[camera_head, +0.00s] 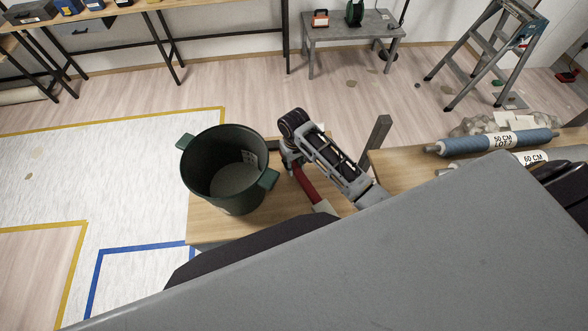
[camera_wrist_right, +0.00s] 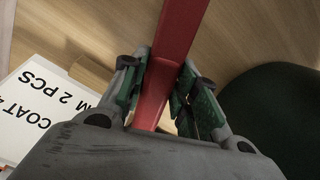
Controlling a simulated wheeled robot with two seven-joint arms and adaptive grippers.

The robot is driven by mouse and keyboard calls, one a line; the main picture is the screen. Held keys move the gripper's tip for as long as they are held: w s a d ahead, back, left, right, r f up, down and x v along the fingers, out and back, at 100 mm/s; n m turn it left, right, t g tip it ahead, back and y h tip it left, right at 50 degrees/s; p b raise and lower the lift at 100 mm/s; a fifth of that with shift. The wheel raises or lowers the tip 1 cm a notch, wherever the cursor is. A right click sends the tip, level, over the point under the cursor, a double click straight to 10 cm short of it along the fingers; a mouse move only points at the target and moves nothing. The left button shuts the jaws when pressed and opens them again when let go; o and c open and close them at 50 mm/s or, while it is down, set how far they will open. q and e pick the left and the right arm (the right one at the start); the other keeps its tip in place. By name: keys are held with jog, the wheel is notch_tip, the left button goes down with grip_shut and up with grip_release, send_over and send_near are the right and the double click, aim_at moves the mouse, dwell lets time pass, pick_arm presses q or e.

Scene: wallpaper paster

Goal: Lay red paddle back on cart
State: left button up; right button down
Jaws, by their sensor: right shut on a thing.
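My right gripper (camera_head: 290,158) is shut on the red paddle (camera_head: 306,184), just right of the bucket. In the right wrist view the red paddle (camera_wrist_right: 178,45) runs between the green-padded fingers of the gripper (camera_wrist_right: 165,98). The cart's wooden top (camera_head: 207,230) lies below the paddle. I cannot tell whether the paddle touches the cart top. The gripper and arm hide part of the paddle in the head view. My left gripper is not in view.
A dark green bucket (camera_head: 225,172) with side handles stands on the cart's left part and shows in the wrist view (camera_wrist_right: 275,105). A white printed card (camera_wrist_right: 35,110) lies left of the gripper there.

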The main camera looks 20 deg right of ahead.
jog(key=shift+f, duration=1.85)
jog(key=shift+f, duration=0.1)
jog(key=c, duration=1.1)
grip_release()
jog(key=shift+r+b, duration=0.5)
jog(key=shift+r, duration=5.6)
jog(key=shift+s, duration=0.1)
